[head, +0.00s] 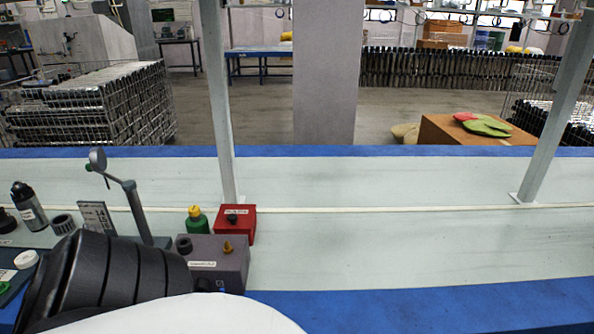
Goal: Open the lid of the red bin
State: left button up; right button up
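The red bin (236,224) stands on the pale bench top, left of the middle in the head view. It is a small red box with a white label and a dark knob (232,217) on its top. Its top looks closed, though it is too small to be sure of the lid's edge. Neither of my grippers is in view. A ribbed black part at the lower left looks like one of my arm links.
A grey box (219,262) with knobs stands just in front of the red bin, and a green bottle with a yellow cap (196,220) is at its left. A grey post (218,110) rises close behind. The bench right of the bin is clear.

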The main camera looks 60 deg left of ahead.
aim_at(229, 217)
jog(key=i, duration=0.6)
jog(key=u, duration=3.05)
